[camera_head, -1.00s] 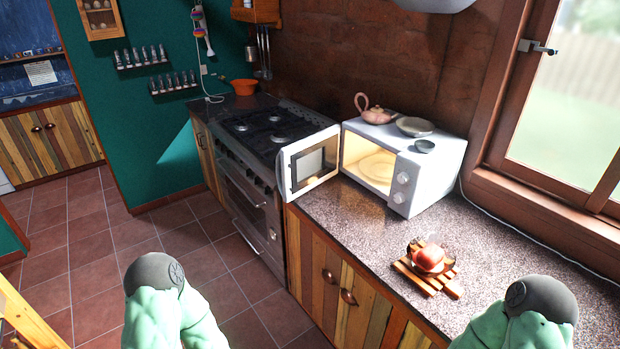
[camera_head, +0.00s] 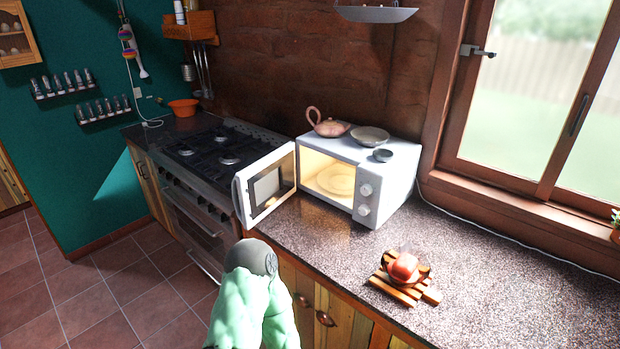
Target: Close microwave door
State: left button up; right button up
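The white microwave (camera_head: 398,178) stands on the counter with its lit inside showing a round glass plate (camera_head: 335,182). Its door (camera_head: 266,185) is open, swung out to the left from the left side of the opening and sticking out toward the counter's front edge. My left arm, green with a grey rounded cap, shows at the bottom centre, below and in front of the door and apart from it as far as I can tell. Its gripper is not in view. My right arm and gripper are not in view.
A wooden rack (camera_head: 398,291) with a reddish round object (camera_head: 404,267) lies on the counter (camera_head: 490,275). The stove (camera_head: 205,165) is left of the door.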

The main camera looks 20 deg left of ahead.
aim_at(273, 186)
jog(key=i+j+z, duration=0.1)
jog(key=j+z, duration=0.4)
jog(key=j, duration=0.75)
jog(key=j+z, duration=0.5)
jog(key=j, duration=0.75)
jog(key=k, duration=0.1)
